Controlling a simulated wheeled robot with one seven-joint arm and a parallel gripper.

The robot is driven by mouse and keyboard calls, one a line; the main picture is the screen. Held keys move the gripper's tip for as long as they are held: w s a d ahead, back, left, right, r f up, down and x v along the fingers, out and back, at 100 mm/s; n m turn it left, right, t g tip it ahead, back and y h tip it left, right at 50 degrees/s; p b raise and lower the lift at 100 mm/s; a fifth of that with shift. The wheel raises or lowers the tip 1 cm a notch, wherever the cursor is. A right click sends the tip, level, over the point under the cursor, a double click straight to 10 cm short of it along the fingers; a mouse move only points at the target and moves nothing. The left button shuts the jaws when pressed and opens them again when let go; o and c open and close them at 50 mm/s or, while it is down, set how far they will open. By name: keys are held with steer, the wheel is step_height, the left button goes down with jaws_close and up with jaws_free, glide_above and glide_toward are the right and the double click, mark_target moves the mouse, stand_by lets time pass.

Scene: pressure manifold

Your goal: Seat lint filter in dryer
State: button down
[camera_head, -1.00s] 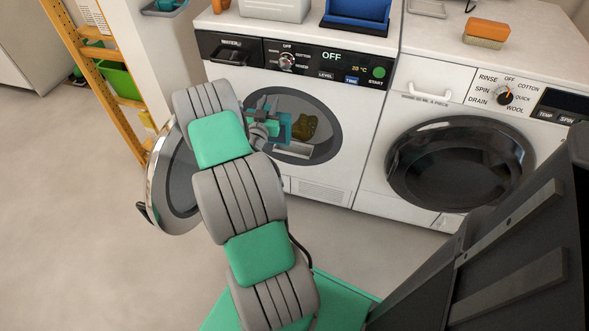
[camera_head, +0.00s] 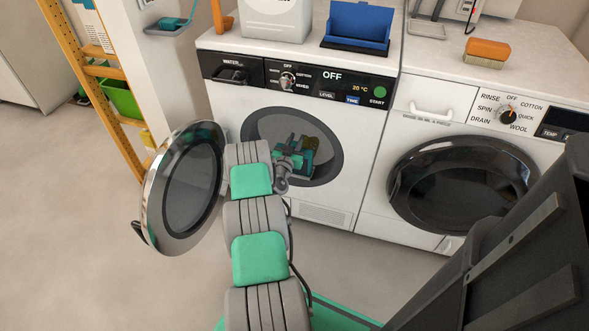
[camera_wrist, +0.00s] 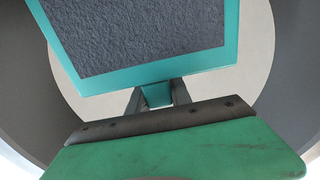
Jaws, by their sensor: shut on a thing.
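The lint filter (camera_wrist: 140,35) has a teal frame around a dark grey mesh and fills the top of the wrist view. My gripper (camera_wrist: 157,94) is shut on its small teal tab. In the head view my gripper (camera_head: 294,160) is at the round opening of the left machine, the dryer (camera_head: 322,190), with teal parts inside the opening. The filter's far end is out of the wrist view. The filter slot cannot be made out; my gripper and arm cover the lower part of the opening.
The dryer's round door (camera_head: 182,190) stands open on the left, close beside my arm. A second machine with a closed dark door (camera_head: 462,187) stands to the right. Open floor lies at left.

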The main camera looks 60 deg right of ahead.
step_height(320, 180, down, 11)
steer(key=b, duration=0.3)
steer(key=shift+f+b, duration=0.15)
steer(key=shift+b, duration=0.25)
steer(key=shift+f, duration=0.2)
steer(key=c, duration=1.2)
jaws_free()
steer(key=shift+o, duration=0.2)
steer(key=shift+r, duration=0.15)
steer(key=s+a+p, duration=0.1)
steer(key=a+p, duration=0.3)
steer(key=a, duration=0.8)
steer(key=shift+s, duration=0.4)
